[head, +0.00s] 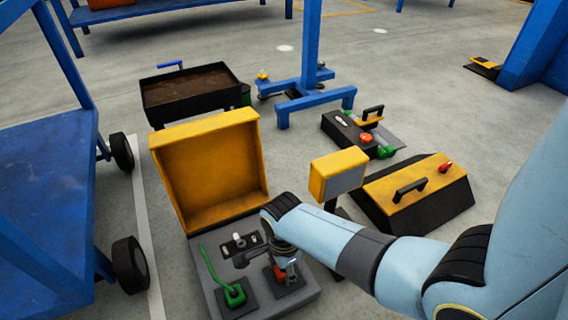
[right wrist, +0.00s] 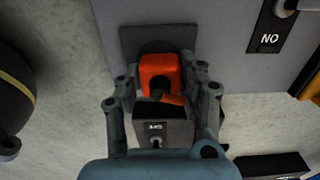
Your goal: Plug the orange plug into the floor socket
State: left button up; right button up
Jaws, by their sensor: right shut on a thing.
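The orange plug (head: 279,273) is at my right gripper (head: 287,266), over the right side of the grey panel (head: 212,285) in front of an open yellow lid. In the right wrist view the orange plug (right wrist: 159,70) sits between the two fingers of my right gripper (right wrist: 160,88), which is shut on it. A dark square plate (right wrist: 130,40) shows behind the plug. I cannot tell whether the plug is seated in a socket or only in front of the plate. My left gripper is not in view.
A green plug with a green cable (head: 235,295) stands on the panel left of my gripper. A yellow box on a post (head: 338,174) and a black-and-yellow case (head: 415,190) stand close to my right arm. A blue cart (head: 40,200) is at left.

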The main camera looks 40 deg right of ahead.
dwell(0.7)
jog(key=shift+f, duration=0.65)
dwell(0.5)
jog(key=o, duration=1.2)
jog(key=shift+c, duration=0.2)
notch_tip(320, 180, up, 12)
jog(key=shift+r, duration=0.1)
